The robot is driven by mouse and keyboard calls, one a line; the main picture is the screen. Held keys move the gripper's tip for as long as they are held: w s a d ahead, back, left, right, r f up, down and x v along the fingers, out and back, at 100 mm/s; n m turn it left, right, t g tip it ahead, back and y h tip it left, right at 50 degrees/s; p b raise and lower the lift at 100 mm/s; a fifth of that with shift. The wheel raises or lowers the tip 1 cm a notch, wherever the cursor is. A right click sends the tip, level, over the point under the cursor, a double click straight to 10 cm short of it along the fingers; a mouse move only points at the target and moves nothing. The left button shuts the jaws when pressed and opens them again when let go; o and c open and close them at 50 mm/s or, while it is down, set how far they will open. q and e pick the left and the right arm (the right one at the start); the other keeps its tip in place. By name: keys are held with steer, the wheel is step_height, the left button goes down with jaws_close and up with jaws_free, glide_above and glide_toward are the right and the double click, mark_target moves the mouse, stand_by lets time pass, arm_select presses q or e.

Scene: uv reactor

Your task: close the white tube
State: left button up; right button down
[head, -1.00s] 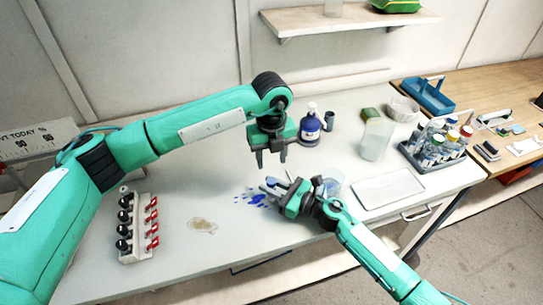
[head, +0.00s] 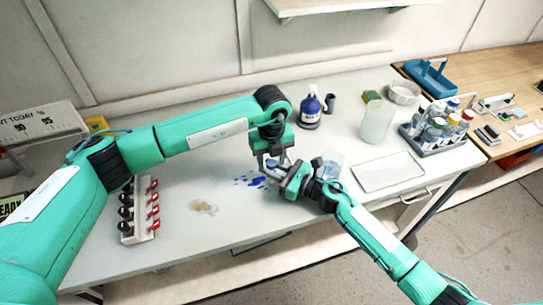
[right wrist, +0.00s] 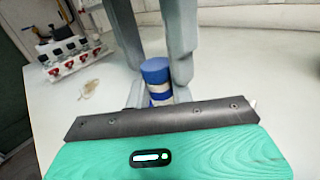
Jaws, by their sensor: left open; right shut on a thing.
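The white tube (right wrist: 158,88) stands upright in the right wrist view, with a blue cap (right wrist: 153,68) on top and a white band below it. My right gripper (right wrist: 158,100) is shut on the tube below the cap. My left gripper's two grey fingers come down from above on either side of the cap, open, in the right wrist view (right wrist: 153,45). In the head view my left gripper (head: 271,163) hangs just above and behind my right gripper (head: 279,173). The tube is mostly hidden there by the grippers.
Blue spots (head: 250,180) and a brown stain (head: 203,207) mark the bench. A rack with black and red parts (head: 139,210) stands left. A blue bottle (head: 311,108), clear beaker (head: 377,120), white tray (head: 388,172) and bottle carrier (head: 438,130) stand behind and right.

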arm_select(q)
jaws_close()
steer(key=m, duration=1.3)
jaws_free()
